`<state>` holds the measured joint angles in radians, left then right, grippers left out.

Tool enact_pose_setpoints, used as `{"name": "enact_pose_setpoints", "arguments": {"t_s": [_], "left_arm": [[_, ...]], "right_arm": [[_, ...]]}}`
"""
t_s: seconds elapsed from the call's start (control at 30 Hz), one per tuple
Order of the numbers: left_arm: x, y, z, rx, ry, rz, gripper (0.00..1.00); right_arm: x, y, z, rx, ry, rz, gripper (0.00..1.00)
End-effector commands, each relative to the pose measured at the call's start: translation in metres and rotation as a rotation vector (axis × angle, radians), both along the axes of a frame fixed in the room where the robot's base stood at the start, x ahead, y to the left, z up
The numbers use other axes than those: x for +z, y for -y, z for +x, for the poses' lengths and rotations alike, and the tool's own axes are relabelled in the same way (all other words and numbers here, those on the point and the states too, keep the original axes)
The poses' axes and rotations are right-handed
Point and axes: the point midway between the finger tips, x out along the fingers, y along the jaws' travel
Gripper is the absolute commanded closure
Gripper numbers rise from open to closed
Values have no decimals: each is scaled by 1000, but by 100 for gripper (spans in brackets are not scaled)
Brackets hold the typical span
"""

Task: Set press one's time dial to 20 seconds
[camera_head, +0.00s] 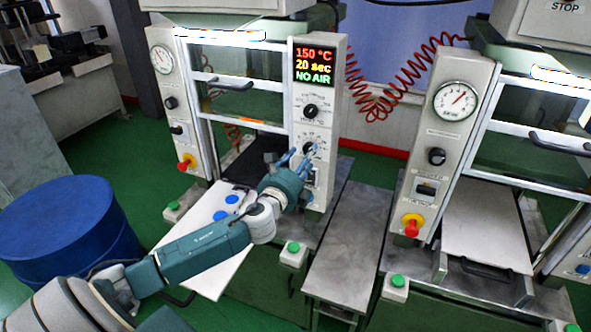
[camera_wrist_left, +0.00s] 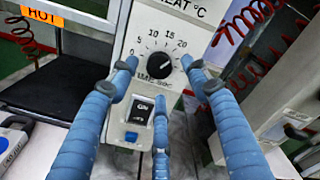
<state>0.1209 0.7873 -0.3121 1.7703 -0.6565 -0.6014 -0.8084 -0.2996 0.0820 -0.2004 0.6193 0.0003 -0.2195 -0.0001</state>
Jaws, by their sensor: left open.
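Press one's display (camera_head: 315,64) reads 150 °C, 20 sec and NO AIR. The black time dial (camera_head: 309,148) is the lower of two dials on the white control panel. In the left wrist view, the time dial (camera_wrist_left: 158,66) has a printed scale around it, and its white mark points to the upper right, towards the 20. My left gripper (camera_head: 299,159) is in front of the panel, close to this dial. Its blue fingers are open, spread to the left, right and below the dial in the wrist view. Whether any finger touches the dial I cannot tell. My right gripper is out of view.
The upper heat dial (camera_head: 310,110) is just above. An ON rocker switch (camera_wrist_left: 140,111) is below the time dial. A second press with a gauge (camera_head: 456,101) stands at the right. A blue drum (camera_head: 62,232) is at the left. A grey bench (camera_head: 345,245) lies between the presses.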

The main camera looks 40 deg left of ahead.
Motion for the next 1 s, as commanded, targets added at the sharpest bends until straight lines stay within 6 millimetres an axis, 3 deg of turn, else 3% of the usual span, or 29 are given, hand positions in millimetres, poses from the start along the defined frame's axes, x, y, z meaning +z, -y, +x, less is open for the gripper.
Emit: {"name": "enact_pose_setpoints", "arguments": {"t_s": [0.2, 0.4, 0.6, 1.0], "left_arm": [[0, 12, -48, -2, -5, 2, 52], [2, 18, -76, -1, -2, 0, 52], [3, 21, -85, 0, -2, 1, 52], [3, 20, -85, -1, -1, 1, 52]], "right_arm": [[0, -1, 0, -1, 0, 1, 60], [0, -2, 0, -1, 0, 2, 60], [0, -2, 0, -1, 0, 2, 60], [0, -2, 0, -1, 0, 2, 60]]}}
